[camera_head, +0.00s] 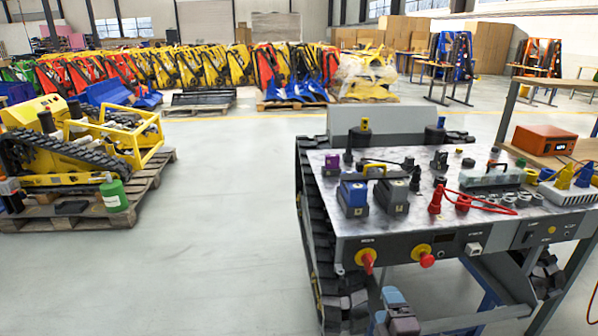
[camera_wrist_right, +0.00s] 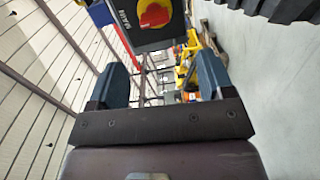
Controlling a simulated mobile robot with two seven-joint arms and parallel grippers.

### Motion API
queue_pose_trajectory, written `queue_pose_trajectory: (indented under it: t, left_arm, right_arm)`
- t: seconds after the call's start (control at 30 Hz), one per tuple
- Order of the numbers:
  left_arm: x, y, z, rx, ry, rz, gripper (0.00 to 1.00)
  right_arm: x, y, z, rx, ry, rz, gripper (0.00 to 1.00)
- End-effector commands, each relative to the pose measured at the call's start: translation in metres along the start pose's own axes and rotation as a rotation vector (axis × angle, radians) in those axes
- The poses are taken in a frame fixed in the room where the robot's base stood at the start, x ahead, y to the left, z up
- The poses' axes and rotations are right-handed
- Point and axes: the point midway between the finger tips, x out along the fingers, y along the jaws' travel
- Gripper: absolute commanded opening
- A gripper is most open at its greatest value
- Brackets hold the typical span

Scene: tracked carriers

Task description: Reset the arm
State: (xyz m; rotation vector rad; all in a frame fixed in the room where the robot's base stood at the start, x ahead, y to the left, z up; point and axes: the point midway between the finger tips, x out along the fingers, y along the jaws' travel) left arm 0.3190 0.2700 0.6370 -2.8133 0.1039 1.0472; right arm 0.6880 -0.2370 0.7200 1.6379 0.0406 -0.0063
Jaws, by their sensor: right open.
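My right gripper (camera_head: 392,298) shows at the bottom of the head view, low in front of the tracked carrier's metal worktop (camera_head: 330,212). In the right wrist view its two dark blue fingers (camera_wrist_right: 161,82) stand wide apart with nothing between them. Beyond the fingertips, a red and yellow rotary switch (camera_wrist_right: 153,14) sits on a dark panel marked MAIN, apart from the fingers. The head view shows a red and yellow switch (camera_head: 366,258) and a red button on yellow (camera_head: 426,256) on the carrier's front edge. My left gripper is not in view.
The worktop holds a blue battery-like block (camera_head: 353,198), a dark one (camera_head: 392,196), red plugs and cable (camera_head: 435,201), and grey rings. A black track (camera_head: 318,230) runs along its left side. A yellow tracked machine (camera_head: 75,150) rests on a pallet at left. The floor between is clear.

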Motion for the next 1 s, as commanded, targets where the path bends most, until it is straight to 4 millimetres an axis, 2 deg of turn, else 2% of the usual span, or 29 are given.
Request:
queue_pose_trajectory:
  t: [0.03, 0.2, 0.5, 0.8, 1.0]
  left_arm:
    - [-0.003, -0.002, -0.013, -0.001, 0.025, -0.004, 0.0]
    - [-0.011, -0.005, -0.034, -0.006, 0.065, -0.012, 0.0]
    - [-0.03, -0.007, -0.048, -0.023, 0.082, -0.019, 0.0]
    - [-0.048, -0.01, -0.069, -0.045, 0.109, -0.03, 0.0]
    - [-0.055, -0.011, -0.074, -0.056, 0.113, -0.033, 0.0]
  right_arm:
    - [-0.012, 0.008, 0.004, 0.042, -0.009, -0.006, 0.74]
    - [-0.066, 0.008, 0.018, 0.257, -0.057, -0.073, 0.74]
    - [-0.173, -0.001, 0.035, 0.667, -0.173, -0.212, 0.74]
    - [-0.286, -0.002, 0.036, 1.076, -0.325, -0.344, 0.74]
    - [-0.344, 0.0, 0.03, 1.284, -0.417, -0.408, 0.74]
